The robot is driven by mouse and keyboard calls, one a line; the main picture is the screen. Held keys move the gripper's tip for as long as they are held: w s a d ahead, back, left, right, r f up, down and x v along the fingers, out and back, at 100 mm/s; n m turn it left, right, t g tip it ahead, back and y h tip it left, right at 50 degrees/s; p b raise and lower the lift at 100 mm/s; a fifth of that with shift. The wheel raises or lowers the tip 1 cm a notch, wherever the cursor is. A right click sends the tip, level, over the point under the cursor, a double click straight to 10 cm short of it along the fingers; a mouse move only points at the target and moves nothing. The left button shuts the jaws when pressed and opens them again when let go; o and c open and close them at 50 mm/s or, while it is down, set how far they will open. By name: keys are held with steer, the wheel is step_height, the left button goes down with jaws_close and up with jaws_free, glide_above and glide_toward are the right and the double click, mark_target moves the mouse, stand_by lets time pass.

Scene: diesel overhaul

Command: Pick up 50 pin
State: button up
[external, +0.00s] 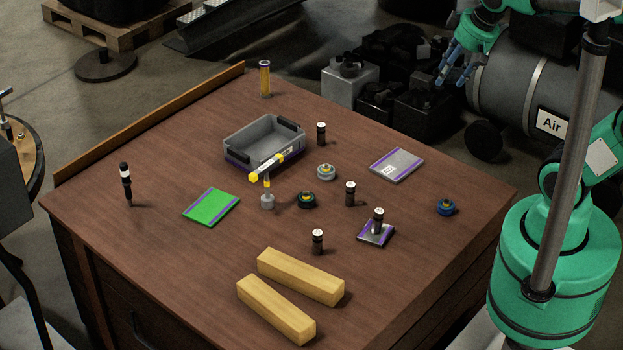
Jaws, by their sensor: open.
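Several short dark pins with white tops stand upright on the brown workbench. One pin (321,133) is behind the middle, right of the grey tray. A second pin (350,193) is right of centre. A third pin (378,220) stands on a small purple-edged plate (369,238). Another pin (317,242) stands nearer the front, behind the wooden blocks. Any markings on their tops are too small to read, so I cannot tell which is the 50 pin. My gripper (454,72) is open and empty, with blue fingers, raised at the upper right, away from the pins.
The grey tray (236,136), a yellow-armed gauge (267,170), ring-shaped parts (306,201) and a green plate (211,206) occupy the middle. A labelled grey plate (405,162) lies right. Two wooden blocks (300,277) lie in front. The bench's left front is clear.

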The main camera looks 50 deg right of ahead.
steer(key=w+f+m+g, duration=0.1)
steer(key=w+f, duration=0.4)
steer(key=w, duration=0.5)
steer(key=m+g, duration=0.3)
steer(key=g, duration=0.1)
glide_above(350, 184)
steer(key=shift+f, duration=17.1)
step_height(350, 184, down, 8)
steer(key=shift+f+b, duration=0.1)
steer(key=shift+b, duration=0.75)
steer(key=shift+f, duration=0.15)
steer(key=shift+f, duration=0.15)
